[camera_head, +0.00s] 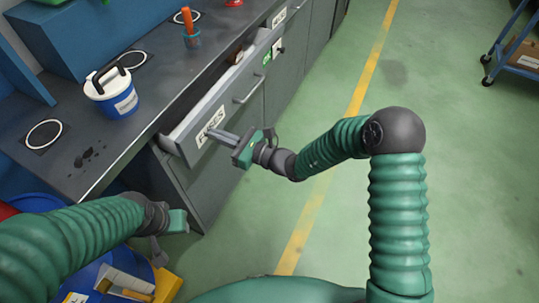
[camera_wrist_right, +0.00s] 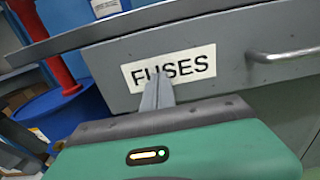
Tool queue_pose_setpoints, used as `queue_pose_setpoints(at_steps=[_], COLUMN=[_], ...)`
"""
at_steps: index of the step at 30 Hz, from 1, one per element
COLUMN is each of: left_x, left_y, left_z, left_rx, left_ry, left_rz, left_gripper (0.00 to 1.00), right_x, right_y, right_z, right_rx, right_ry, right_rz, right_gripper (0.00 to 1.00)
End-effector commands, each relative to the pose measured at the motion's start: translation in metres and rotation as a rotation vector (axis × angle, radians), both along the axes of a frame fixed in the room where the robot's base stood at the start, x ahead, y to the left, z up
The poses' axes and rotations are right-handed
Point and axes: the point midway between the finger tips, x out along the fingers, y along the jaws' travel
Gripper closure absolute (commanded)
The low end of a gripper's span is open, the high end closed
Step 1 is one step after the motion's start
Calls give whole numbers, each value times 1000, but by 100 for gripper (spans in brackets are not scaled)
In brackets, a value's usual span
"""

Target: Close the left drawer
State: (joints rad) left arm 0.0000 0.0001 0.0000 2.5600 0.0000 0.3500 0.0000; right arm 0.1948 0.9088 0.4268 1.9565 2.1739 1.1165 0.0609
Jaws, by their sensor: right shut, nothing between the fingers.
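The left drawer (camera_head: 183,137) is a grey drawer with a white FUSES label (camera_head: 210,125) and a bar handle (camera_head: 249,90). It stands pulled out from under the dark workbench top, and part of its inside shows. My right gripper (camera_head: 213,134) is shut and empty, its fingertips at the FUSES label. In the right wrist view the fingertips (camera_wrist_right: 157,92) overlap the label's lower edge on the drawer front (camera_wrist_right: 232,45); contact is hard to tell. My left gripper (camera_head: 172,236) hangs low near the cabinet's near corner; its fingers are unclear.
A blue bin (camera_head: 92,276) with loose items is below my left arm. Green floor (camera_head: 470,190) is open at right; a blue cart (camera_head: 520,55) stands beyond.

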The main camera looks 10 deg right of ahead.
Motion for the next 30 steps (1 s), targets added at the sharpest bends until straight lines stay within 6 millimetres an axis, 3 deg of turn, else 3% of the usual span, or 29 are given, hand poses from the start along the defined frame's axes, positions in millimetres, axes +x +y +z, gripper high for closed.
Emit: queue_pose_setpoints(at_steps=[6, 12, 30], left_x=[0, 0, 0], left_y=[0, 0, 0], left_z=[-6, -9, -10], left_rx=[0, 0, 0], left_ry=[0, 0, 0], left_rz=[0, 0, 0], left_gripper=[64, 64, 64], right_x=[27, 42, 51], right_y=[40, 62, 76], right_z=[-1, -1, 3], right_rx=[2, 1, 3], right_ry=[-1, -2, -4], right_rz=[1, 0, -1], right_gripper=[100, 100, 100])
